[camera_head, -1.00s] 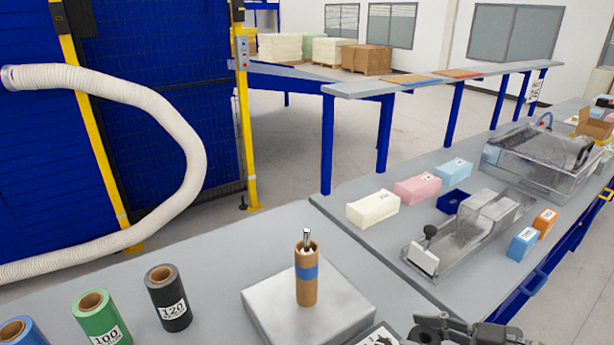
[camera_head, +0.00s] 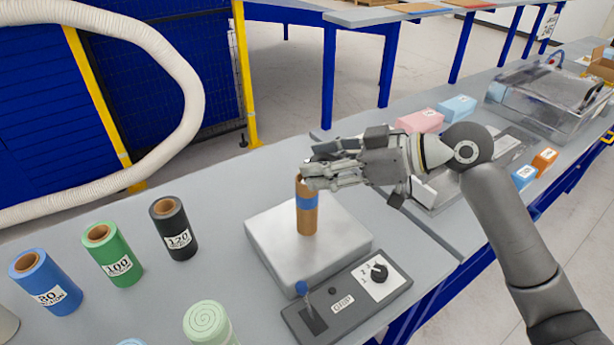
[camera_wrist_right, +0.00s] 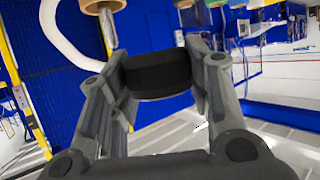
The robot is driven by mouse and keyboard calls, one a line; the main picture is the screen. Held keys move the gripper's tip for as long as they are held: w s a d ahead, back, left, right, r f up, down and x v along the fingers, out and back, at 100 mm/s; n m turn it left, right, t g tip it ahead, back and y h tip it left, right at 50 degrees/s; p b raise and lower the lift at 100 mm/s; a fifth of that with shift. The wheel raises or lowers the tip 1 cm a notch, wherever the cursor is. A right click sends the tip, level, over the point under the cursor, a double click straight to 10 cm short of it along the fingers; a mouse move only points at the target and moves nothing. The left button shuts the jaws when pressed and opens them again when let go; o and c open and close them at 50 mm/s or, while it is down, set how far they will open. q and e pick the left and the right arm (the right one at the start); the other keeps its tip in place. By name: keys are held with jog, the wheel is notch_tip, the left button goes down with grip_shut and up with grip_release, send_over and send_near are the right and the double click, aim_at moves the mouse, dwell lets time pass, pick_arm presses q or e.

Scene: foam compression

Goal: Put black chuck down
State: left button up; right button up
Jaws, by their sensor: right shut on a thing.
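My right gripper (camera_head: 320,172) reaches in from the right at the top of a brown tube with a blue band (camera_head: 307,215). The tube stands upright on a grey metal block (camera_head: 270,250). In the right wrist view my right gripper (camera_wrist_right: 160,78) is shut on the black chuck (camera_wrist_right: 157,74), a short dark cylinder between its two fingers. In the head view the chuck cannot be made out behind the fingers. A brown tube end with a metal rod (camera_wrist_right: 108,28) shows at the top of the wrist view, apart from the chuck. My left gripper is out of view.
Black (camera_head: 174,229), green (camera_head: 112,256) and blue (camera_head: 45,282) rolls stand at the left. A pale green roll (camera_head: 208,322) is in front. A control box (camera_head: 345,303) with a knob lies before the block. Pink and light blue foam blocks lie behind my arm.

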aim_at(307, 161)
jog(key=shift+m+t, duration=0.4)
jog(key=shift+t, duration=0.1)
jog(key=shift+w+a+r, duration=0.5)
jog(key=shift+w+r, duration=0.2)
jog(key=shift+w, duration=0.35)
jog(key=shift+w+a+r, duration=0.5)
jog(key=shift+w+r, duration=0.15)
jog(key=shift+w, duration=0.45)
jog(key=shift+w+a+r, duration=0.5)
jog(key=shift+w+r, duration=0.2)
jog(key=shift+w, duration=0.35)
notch_tip(307, 161, down, 8)
jog(key=p, duration=0.3)
jog(key=shift+s+f, duration=0.1)
jog(key=shift+f, duration=0.7)
jog(key=o, duration=1.1)
jog(key=shift+c, duration=0.2)
